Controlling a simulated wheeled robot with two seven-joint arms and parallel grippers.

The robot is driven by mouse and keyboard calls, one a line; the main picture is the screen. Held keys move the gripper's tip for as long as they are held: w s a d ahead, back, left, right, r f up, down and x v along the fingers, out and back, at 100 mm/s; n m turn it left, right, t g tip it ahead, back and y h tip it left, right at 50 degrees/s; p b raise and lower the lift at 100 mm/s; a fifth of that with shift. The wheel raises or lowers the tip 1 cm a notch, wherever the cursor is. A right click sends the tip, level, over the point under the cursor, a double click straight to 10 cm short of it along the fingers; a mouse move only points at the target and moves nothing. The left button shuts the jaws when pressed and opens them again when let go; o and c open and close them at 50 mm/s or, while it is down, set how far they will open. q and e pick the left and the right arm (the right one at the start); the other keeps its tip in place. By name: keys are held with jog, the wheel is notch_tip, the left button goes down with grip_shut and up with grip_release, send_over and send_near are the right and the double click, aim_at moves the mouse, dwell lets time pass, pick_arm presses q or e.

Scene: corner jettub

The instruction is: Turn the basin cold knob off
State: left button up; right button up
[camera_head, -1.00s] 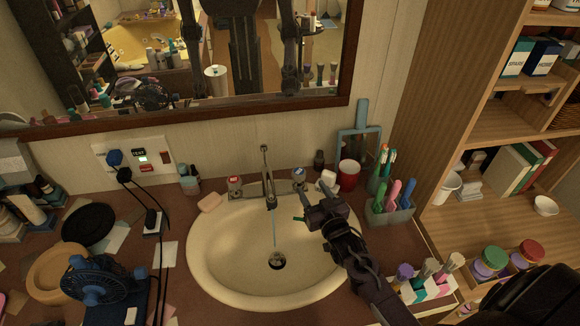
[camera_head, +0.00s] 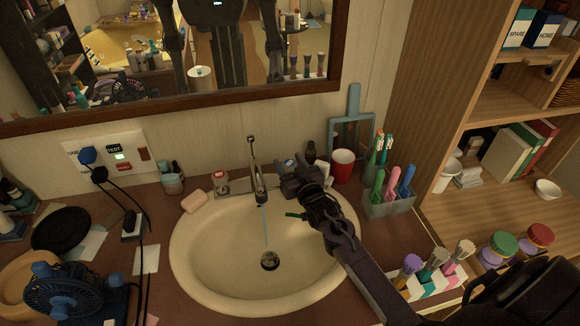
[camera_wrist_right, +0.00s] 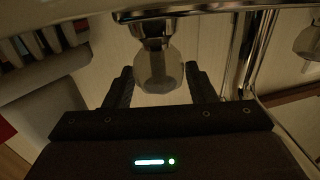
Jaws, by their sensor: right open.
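The basin (camera_head: 205,268) is a cream oval sink set in a brown counter. Its chrome tap (camera_head: 257,170) stands at the back, and a thin stream of water runs from the spout toward the drain. The cold knob (camera_head: 288,163) has a blue cap and sits right of the tap. The hot knob (camera_head: 220,180), with a red label, is on the left. My right gripper (camera_head: 290,178) is at the cold knob. In the right wrist view, the clear knob (camera_wrist_right: 158,68) lies between the two open fingers (camera_wrist_right: 158,85); contact is not clear. My left gripper is not in view.
A red cup (camera_head: 342,164), a toothbrush holder (camera_head: 388,203) and a blue-framed stand (camera_head: 350,125) are right of the basin. A soap bar (camera_head: 194,201) lies left of it. A blue fan (camera_head: 72,292) and cables stand at the left. Wooden shelves (camera_head: 500,190) bound the right.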

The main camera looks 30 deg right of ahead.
aim_at(290, 164)
jog(key=c, duration=0.7)
jog(key=m+h, duration=0.1)
jog(key=h, duration=0.1)
jog(key=shift+a+m+h, duration=0.15)
jog(key=shift+m+h, duration=0.25)
jog(key=m+g+h, duration=0.1)
jog(key=m+h, duration=0.1)
jog(key=h, duration=0.2)
jog(key=shift+m+g+b, duration=0.35)
jog(key=shift+m+g, duration=0.05)
jog(key=o, duration=0.7)
notch_tip(290, 164, up, 20)
jog(key=b, duration=0.1)
